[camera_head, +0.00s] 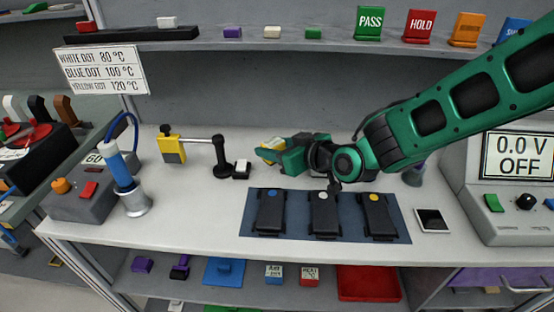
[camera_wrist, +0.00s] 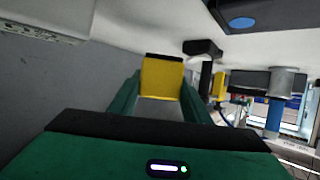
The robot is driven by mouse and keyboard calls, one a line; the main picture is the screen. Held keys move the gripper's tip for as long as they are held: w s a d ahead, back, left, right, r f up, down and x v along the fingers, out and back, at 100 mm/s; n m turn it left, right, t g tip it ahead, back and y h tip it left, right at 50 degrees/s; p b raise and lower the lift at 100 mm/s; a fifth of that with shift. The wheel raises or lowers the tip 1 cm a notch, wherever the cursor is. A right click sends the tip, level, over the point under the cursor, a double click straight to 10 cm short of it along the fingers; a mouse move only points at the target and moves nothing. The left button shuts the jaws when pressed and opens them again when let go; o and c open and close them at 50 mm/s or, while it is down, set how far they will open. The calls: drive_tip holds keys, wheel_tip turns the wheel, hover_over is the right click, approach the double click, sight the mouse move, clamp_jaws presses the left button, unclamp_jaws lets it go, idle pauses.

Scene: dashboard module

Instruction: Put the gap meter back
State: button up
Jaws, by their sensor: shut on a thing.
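In the head view my gripper (camera_head: 284,155) is above the white bench, behind the blue mat, with its fingers pointing left. It is shut on a yellow thing (camera_head: 268,153), which I take to be the gap meter. In the wrist view the yellow face of this gap meter (camera_wrist: 162,78) shows between the two green fingers. The gripper hides part of it, and its display cannot be made out. Left of the gripper, a small black stand with a white top (camera_head: 242,169) is on the bench.
A yellow and black block (camera_head: 172,150) is joined by a rod to a black post (camera_head: 222,170). The blue mat (camera_head: 246,224) holds three black devices. A blue tool stands in a metal holder (camera_head: 136,205) at left. A meter box (camera_head: 515,205) is at right. A shelf overhangs the back.

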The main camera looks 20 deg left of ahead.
drive_tip(key=shift+w+d+f, duration=0.15)
drive_tip(key=shift+w+f, duration=0.15)
drive_tip(key=shift+w, duration=0.1)
drive_tip(key=shift+f, duration=1.9)
drive_tip(key=o, duration=1.2)
drive_tip(key=shift+f, duration=0.1)
drive_tip(key=v, duration=1.2)
drive_tip(key=shift+s, duration=0.1)
